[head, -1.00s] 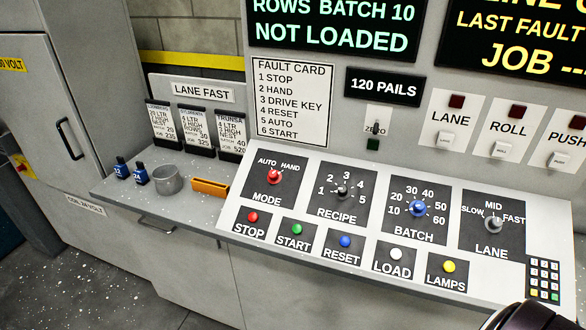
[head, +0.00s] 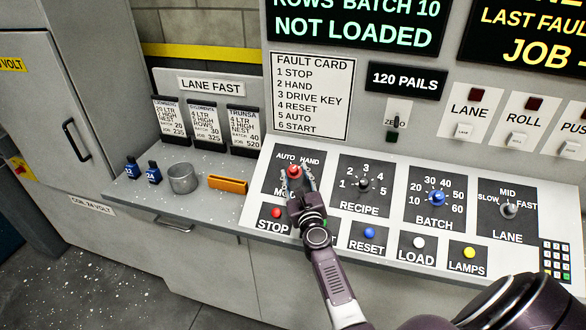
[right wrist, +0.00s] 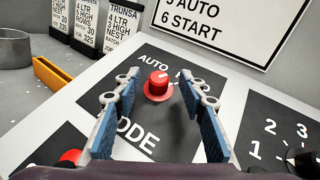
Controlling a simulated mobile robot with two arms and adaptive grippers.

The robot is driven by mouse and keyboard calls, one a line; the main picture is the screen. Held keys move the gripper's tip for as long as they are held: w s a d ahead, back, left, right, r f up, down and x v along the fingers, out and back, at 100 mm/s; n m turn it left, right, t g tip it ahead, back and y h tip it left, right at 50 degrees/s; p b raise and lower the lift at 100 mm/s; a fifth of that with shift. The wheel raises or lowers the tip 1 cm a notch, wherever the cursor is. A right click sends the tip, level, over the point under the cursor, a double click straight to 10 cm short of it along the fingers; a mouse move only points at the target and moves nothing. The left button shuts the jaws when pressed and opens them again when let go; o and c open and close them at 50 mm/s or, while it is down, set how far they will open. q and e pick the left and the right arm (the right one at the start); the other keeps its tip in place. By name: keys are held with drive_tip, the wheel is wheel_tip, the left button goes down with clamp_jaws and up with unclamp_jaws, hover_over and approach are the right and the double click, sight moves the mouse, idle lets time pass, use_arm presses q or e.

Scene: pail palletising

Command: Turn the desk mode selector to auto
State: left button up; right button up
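The mode selector is a red knob (head: 294,171) on a dark plate lettered AUTO and HAND, at the left of the sloping desk (head: 254,205). In the right wrist view the knob (right wrist: 158,86) has a pale mark at its top, leaning right toward the HAND side. My right gripper (head: 297,179) is open over the plate, with one finger on each side of the knob. In the right wrist view the gripper (right wrist: 159,96) shows gaps between both fingers and the knob. The HAND lettering is partly hidden by a finger there. My left gripper is not in view.
The recipe knob (head: 364,185) is right of the mode plate. The STOP button (head: 276,212) is just below it, and my arm covers the START button.

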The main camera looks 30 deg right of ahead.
sight(293, 168)
drive_tip(key=x, duration=0.3)
drive_tip(key=shift+f, duration=0.25)
drive_tip(key=shift+w+d, duration=0.2)
drive_tip(key=shift+w, duration=0.2)
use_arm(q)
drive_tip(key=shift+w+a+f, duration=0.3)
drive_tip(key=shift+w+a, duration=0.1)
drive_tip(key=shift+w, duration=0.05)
use_arm(e)
drive_tip(key=shift+r, duration=0.1)
clamp_jaws()
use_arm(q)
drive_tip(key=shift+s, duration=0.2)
